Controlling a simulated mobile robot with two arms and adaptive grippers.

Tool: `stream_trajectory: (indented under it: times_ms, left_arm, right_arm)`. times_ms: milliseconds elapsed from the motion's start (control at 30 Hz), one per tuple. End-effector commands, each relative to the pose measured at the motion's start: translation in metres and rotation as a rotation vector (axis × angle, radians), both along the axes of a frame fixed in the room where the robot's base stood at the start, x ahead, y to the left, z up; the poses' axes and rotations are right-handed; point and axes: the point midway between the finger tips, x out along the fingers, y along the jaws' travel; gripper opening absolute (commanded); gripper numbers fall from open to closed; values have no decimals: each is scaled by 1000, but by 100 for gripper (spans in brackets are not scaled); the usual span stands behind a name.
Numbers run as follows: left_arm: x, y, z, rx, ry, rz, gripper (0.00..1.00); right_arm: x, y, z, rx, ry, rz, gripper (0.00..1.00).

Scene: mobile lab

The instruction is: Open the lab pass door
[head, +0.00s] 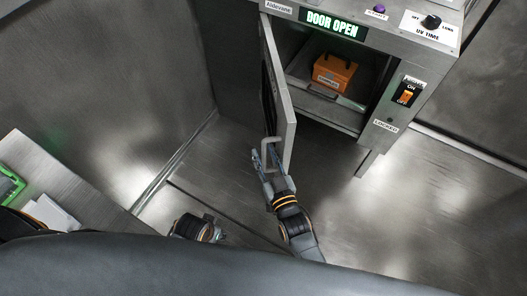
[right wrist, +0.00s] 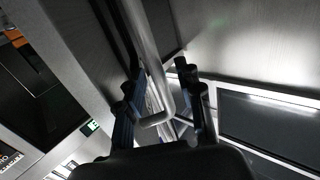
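The pass door (head: 284,95) stands swung out to the left of the cabinet opening, and the sign (head: 333,25) reads "DOOR OPEN". Its bar handle (head: 268,149) is on the door's lower outer part. My right gripper (head: 264,163) is at the handle. In the right wrist view the handle (right wrist: 149,45) runs between the two fingers of my right gripper (right wrist: 161,92), which are spread with gaps showing beside the bar. My left gripper (head: 213,228) is low at the left of my right arm, small and partly hidden; its fingers are unclear.
An orange box (head: 335,73) sits inside the open cabinet compartment. A power switch (head: 406,92) and a UV time knob (head: 431,21) are on the cabinet front. A counter (head: 60,180) with a green rack (head: 10,184) is at left. The floor around the door is clear.

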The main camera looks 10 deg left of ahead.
Motion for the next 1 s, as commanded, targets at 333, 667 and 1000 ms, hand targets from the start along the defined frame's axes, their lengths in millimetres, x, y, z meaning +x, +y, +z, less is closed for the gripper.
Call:
stream_trajectory:
  times_ms: [333,667,1000]
  left_arm:
    - [1,0,0,-1,-3,0,40]
    - [2,0,1,-1,-3,0,40]
    - [3,0,1,1,-9,-5,22]
  right_arm:
    - [-64,-37,-2,-2,5,1,36]
    - [-93,-54,-1,-1,3,1,36]
    - [-93,-55,-2,-4,7,0,36]
